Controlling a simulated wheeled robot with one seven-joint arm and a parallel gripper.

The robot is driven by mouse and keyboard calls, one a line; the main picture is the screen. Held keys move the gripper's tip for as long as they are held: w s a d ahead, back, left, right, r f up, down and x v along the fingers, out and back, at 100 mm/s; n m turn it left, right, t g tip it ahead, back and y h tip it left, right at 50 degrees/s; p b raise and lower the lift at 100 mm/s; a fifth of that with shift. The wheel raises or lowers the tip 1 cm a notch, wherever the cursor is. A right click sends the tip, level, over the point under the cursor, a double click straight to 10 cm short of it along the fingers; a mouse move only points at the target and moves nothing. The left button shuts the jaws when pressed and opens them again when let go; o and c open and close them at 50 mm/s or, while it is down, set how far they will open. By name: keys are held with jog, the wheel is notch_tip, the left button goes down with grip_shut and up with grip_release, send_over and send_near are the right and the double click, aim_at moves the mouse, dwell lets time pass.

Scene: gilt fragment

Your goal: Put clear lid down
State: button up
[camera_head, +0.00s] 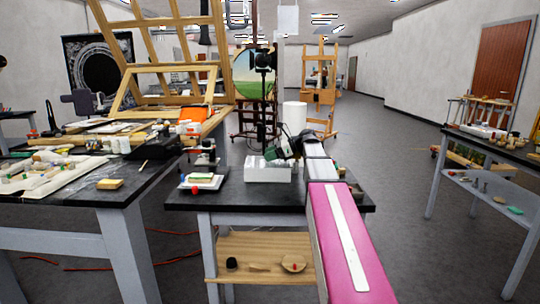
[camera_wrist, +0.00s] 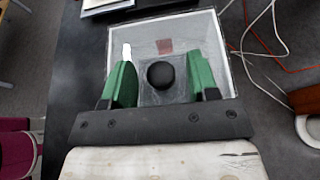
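The clear lid (camera_wrist: 128,78) shows in the wrist view as a see-through, greyish square with a round black knob (camera_wrist: 160,75) near its middle. My gripper (camera_wrist: 161,72) has green fingers, one on each side of the knob. They stand apart, with a visible gap to the knob on both sides. In the head view, my gripper (camera_head: 281,152) is low over a white box (camera_head: 268,174) on the dark table (camera_head: 225,196). A small reddish patch (camera_wrist: 164,45) shows near the knob. How the lid sits against the box is hard to tell.
A small stand device (camera_head: 205,158) with a white tray (camera_head: 203,182) is left of the box. A white cylinder (camera_head: 294,117) stands behind my gripper. A cluttered table (camera_head: 105,192) is at the left. Cables (camera_wrist: 265,40) lie right of the table in the wrist view.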

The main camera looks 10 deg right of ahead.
jog(key=shift+r, duration=0.1)
jog(key=shift+r, duration=0.25)
jog(key=v, duration=1.2)
jog(key=shift+r, duration=0.35)
jog(key=shift+c, duration=0.3)
dwell(0.4)
